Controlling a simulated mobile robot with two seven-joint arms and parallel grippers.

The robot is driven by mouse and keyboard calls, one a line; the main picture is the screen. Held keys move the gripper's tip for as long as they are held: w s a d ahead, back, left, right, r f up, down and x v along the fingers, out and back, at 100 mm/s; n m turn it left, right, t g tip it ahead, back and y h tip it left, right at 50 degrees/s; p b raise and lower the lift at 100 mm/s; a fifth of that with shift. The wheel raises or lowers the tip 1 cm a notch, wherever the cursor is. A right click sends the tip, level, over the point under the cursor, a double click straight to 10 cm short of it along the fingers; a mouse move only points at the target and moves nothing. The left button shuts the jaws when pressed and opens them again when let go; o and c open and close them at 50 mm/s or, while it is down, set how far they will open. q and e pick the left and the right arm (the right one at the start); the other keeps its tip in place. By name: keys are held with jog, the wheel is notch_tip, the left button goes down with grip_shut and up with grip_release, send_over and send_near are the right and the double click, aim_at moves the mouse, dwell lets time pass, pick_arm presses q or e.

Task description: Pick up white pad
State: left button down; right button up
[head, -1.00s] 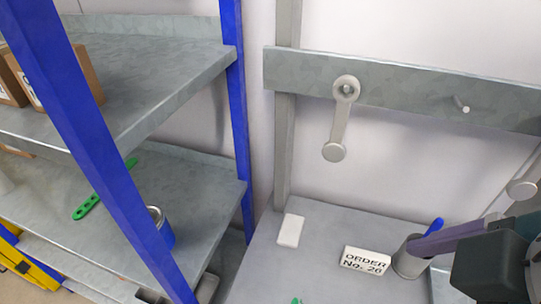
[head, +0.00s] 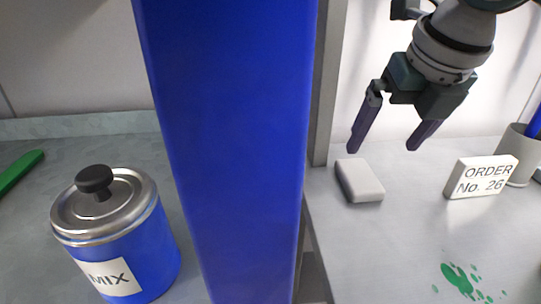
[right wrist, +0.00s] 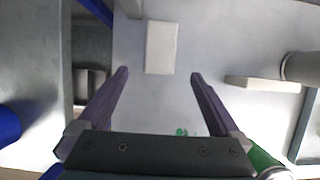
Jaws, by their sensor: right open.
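The white pad (head: 359,182) is a small pale block lying flat on the grey table, near its left edge in the head view. My right gripper (head: 386,145) points down above the table, open and empty, with its two dark purple fingers apart. In the right wrist view the pad (right wrist: 161,48) lies beyond the open fingertips (right wrist: 158,75), about midway between them in width. The fingers do not touch it. My left gripper is in neither current view.
A white "ORDER No. 26" sign (head: 481,176) and a grey cup (head: 519,152) stand right of the pad. Green splatter (head: 461,281) marks the table (head: 390,250). A blue post (head: 235,150) and a blue MIX can (head: 117,235) on the shelf are at left.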

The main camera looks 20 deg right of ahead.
send_over(364, 181)
jog(key=s, duration=0.2)
notch_tip(364, 181, down, 4)
jog(key=shift+a+f+b, duration=0.1)
jog(key=shift+b, duration=0.2)
jog(key=x, duration=0.4)
jog(key=shift+s+a+f+b, duration=0.15)
jog(key=shift+a+f+b, duration=0.05)
jog(key=shift+f+b, duration=0.2)
jog(key=shift+w+f, duration=0.2)
jog(key=shift+f, duration=0.1)
jog(key=shift+c, duration=1.4)
jog(key=c, duration=1)
jog(key=shift+r, duration=0.1)
